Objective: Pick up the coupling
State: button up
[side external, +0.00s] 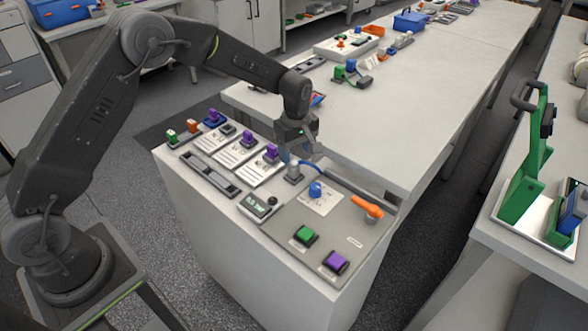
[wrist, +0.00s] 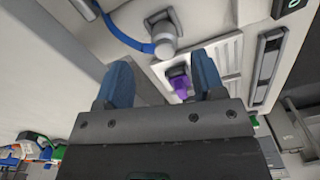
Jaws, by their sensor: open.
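The coupling (side external: 293,171) appears to be the small grey cylinder with a blue hose (side external: 309,167), upright on the cabinet top; this identification is not certain. In the wrist view the grey cylinder (wrist: 165,47) sits on a dark square base, with the blue hose (wrist: 120,36) curving off to the upper left. My gripper (side external: 298,153) points down just above and close to the coupling in the side view. In the wrist view my gripper (wrist: 162,72) has its two blue fingers spread, with nothing held. The coupling shows beyond the fingertips.
A purple connector (wrist: 180,86) shows between the fingers, farther off; several purple ones stand on white plates (side external: 235,155). An orange handle (side external: 367,206), a blue knob (side external: 315,188), a green button (side external: 305,235) and a purple button (side external: 336,261) are on the panel. The long bench (side external: 370,125) is behind.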

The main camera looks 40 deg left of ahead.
aim_at(294, 162)
jog(key=shift+s+a+f, duration=0.1)
jog(key=shift+f, duration=1.5)
jog(key=shift+s+f, duration=0.1)
jog(key=shift+f, duration=1.45)
jog(key=c, duration=1)
